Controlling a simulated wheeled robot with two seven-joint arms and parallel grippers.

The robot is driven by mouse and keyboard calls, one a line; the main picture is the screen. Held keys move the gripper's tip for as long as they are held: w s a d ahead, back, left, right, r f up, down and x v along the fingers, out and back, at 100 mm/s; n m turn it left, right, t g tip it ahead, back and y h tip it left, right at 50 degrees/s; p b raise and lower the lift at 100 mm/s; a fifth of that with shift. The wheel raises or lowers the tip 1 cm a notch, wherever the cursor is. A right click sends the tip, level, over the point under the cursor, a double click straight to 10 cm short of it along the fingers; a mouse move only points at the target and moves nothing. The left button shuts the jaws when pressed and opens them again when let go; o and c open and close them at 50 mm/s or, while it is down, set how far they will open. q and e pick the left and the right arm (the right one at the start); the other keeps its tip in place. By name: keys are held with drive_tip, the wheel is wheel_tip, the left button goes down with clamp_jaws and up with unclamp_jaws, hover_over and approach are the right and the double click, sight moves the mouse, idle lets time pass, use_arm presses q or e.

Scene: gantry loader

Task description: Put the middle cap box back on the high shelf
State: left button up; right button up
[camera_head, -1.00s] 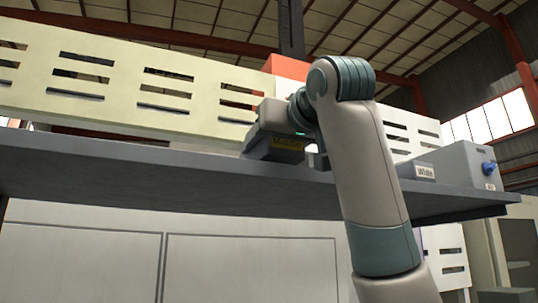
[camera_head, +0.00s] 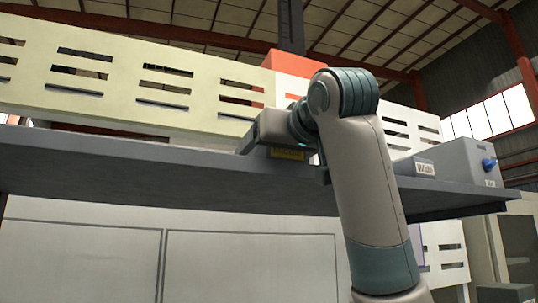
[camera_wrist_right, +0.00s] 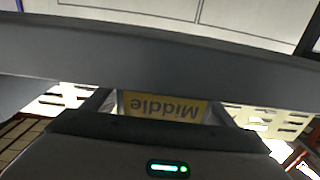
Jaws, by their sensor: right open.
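The middle cap box shows its yellow "Middle" label (camera_head: 287,154) above the front edge of the high grey shelf (camera_head: 120,172). The label also shows, upside down, in the right wrist view (camera_wrist_right: 163,106). My right gripper (camera_wrist_right: 160,108) is open, with one finger on each side of the box. The gripper body (camera_head: 268,129) hides most of the box in the head view, and the shelf edge cuts off its lower part. Whether the box rests fully on the shelf cannot be told. My left gripper is not in view.
A grey box (camera_head: 462,160) with a blue knob stands at the right end of the shelf. A white "Wide" label (camera_head: 425,169) is beside it. A slotted pale panel (camera_head: 120,75) runs behind the shelf. The shelf top to the left looks clear from below.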

drive_tip(key=shift+r, duration=0.15)
drive_tip(key=shift+s+d, duration=0.15)
drive_tip(key=shift+s, duration=0.15)
drive_tip(key=b+v, duration=0.6)
drive_tip(key=v, duration=0.5)
drive_tip(key=shift+s, duration=0.15)
idle(0.5)
